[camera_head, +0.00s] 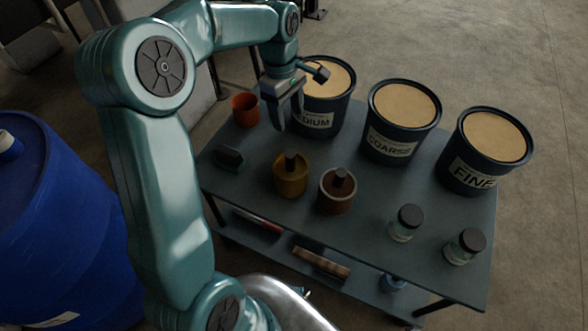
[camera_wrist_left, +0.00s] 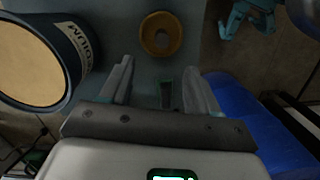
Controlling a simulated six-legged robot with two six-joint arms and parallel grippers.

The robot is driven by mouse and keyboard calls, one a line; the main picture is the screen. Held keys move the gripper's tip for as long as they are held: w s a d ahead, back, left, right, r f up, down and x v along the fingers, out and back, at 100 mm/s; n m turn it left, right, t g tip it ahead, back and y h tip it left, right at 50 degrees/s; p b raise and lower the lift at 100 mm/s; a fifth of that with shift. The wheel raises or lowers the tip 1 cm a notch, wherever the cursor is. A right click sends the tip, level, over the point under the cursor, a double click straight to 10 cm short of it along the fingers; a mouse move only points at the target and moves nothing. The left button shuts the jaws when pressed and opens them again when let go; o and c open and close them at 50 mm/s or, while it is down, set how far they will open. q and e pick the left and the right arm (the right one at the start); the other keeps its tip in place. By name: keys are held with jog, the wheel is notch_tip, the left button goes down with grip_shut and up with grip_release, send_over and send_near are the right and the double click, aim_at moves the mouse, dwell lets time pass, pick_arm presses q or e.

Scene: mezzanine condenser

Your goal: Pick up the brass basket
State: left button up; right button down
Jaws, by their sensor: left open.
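The brass basket (camera_head: 290,181) is a yellow-brown round cup with a dark knob standing up from it, on the dark table (camera_head: 370,232). In the left wrist view it shows from above as a round brass ring (camera_wrist_left: 149,40) beyond the fingertips. My left gripper (camera_head: 288,118) is open and empty, pointing down above the table, behind the basket and apart from it. It also shows in the left wrist view (camera_wrist_left: 162,75), with both fingers spread. My right gripper is not in view.
A red-brown cup with a grey rim (camera_head: 336,200) stands close right of the basket. An orange cup (camera_head: 245,111) and a small dark block (camera_head: 229,157) lie left. Buckets labelled MEDIUM (camera_head: 316,122), COARSE (camera_head: 390,148) and FINE (camera_head: 470,176) line the back. Two jars (camera_head: 404,226) (camera_head: 462,248) stand front right.

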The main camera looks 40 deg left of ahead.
aim_at(290, 153)
pick_arm(q)
jog(key=f, duration=0.3)
jog(key=f+b, duration=0.1)
jog(key=f, duration=0.3)
jog(key=d+f, duration=0.1)
jog(key=f, duration=0.2)
jog(key=shift+s+f, duration=0.15)
jog(key=shift+s, duration=0.1)
jog(key=shift+f, duration=0.25)
notch_tip(290, 153, down, 6)
jog(key=shift+d+r, duration=0.15)
jog(key=shift+r, duration=0.1)
grip_shut()
